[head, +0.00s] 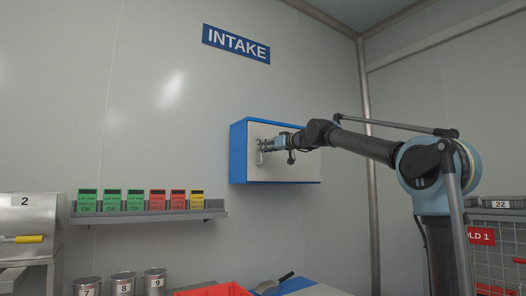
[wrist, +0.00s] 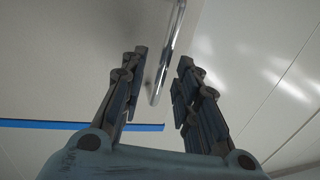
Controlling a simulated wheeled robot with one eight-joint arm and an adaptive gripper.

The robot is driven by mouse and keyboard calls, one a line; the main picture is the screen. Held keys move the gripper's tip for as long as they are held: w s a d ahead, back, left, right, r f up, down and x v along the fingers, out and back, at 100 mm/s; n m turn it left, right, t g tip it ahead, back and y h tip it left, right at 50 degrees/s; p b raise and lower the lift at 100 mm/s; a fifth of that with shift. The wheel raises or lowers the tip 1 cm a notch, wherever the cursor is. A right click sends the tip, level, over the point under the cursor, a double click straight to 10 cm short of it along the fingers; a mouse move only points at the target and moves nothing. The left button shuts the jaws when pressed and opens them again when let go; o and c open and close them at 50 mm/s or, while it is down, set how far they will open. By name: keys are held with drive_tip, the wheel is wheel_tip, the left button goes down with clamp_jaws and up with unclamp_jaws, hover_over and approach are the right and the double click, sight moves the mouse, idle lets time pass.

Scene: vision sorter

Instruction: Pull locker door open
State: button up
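The locker (head: 239,152) is a blue box with a pale grey door (head: 290,166), mounted on the wall below the INTAKE sign; its door looks shut. The metal handle (head: 260,152) is at the door's left side. My gripper (head: 267,145) is at the handle in the head view. In the wrist view, the handle (wrist: 168,55) is a shiny bar running between the two fingers of my gripper (wrist: 160,80). The fingers are open, with a gap on both sides of the bar. The pale door (wrist: 70,60) fills the left of that view, with a blue edge strip below it.
A wall shelf (head: 150,215) with several green, red and yellow cards is left of the locker. Below are metal canisters (head: 122,284), a red bin (head: 215,290) and a scoop (head: 273,284). A wire cage (head: 495,255) stands at right. The wall around the locker is clear.

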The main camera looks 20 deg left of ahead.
drive_tip(key=shift+x, duration=1.2)
clamp_jaws()
drive_tip(key=shift+s, duration=0.2)
